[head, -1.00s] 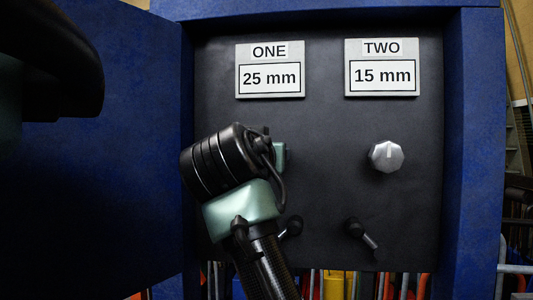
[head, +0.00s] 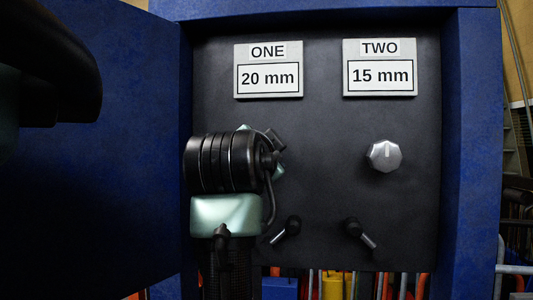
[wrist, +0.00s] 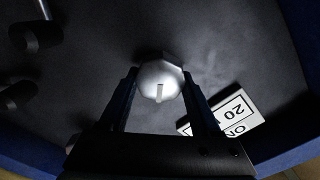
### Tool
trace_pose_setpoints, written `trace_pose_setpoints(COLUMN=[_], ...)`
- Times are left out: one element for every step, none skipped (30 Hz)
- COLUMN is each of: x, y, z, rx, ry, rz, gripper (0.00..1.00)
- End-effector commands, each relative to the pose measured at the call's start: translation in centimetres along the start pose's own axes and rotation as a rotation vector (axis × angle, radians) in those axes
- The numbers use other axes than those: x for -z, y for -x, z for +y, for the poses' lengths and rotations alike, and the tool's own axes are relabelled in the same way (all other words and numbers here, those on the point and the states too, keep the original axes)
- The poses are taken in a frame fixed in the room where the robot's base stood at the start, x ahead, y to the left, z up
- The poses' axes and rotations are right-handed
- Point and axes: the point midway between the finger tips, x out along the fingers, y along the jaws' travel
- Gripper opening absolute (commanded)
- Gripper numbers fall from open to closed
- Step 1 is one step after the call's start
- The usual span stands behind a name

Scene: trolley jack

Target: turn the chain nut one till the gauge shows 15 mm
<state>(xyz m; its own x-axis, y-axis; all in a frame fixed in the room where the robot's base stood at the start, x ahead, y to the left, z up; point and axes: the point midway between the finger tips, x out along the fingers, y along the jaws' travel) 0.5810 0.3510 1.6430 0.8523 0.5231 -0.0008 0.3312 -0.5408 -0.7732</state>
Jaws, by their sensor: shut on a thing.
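Gauge ONE (head: 268,77) on the dark panel reads 20 mm in the head view; its label also shows upside down and tilted in the wrist view (wrist: 236,112). Chain nut one (wrist: 160,80) is a silver faceted knob with a pale index line, seen in the wrist view. My gripper (wrist: 158,82) is shut on it, one finger on each side. In the head view my wrist hides this nut. Gauge TWO (head: 379,76) reads 15 mm above a matching silver nut (head: 384,156).
Two small black levers (head: 286,230) and (head: 360,232) stick out below the nuts. A blue door (head: 140,150) stands at the left, close to my wrist. The blue frame (head: 470,150) borders the panel on the right.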

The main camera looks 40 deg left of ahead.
Motion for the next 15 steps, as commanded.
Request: trace_pose_setpoints(x=[-0.04,-0.06,-0.07,-0.04,-0.06,-0.04,-0.04,-0.05,-0.05,-0.02,-0.04,-0.05,-0.04,-0.08,-0.06], y=[0.0,0.0,0.01,0.0,0.01,0.01,0.01,0.01,0.02,0.02,0.02,0.02,0.02,0.03,0.03], z=[-0.04,-0.04,-0.03,0.01,0.01,0.03,0.05,0.05,0.07,0.11,0.11,0.12,0.16,0.14,0.19], rx=[0.001,0.001,0.002,0.001,0.001,0.002,0.002,0.002,0.002,0.002,0.002,0.002,0.002,0.002,0.002], ry=[-0.046,-0.075,-0.113,-0.141,-0.169,-0.207,-0.236,-0.265,-0.302,-0.331,-0.36,-0.397,-0.426,-0.455,-0.492], rz=[0.0,-0.001,-0.001,0.0,0.0,0.0,0.0,0.0,0.0,0.001,0.001,0.0,0.0,0.0,0.0], gripper=[0.09,0.09,0.09,0.09,0.09,0.09,0.09,0.09,0.09,0.09,0.09,0.09,0.09,0.09,0.09])
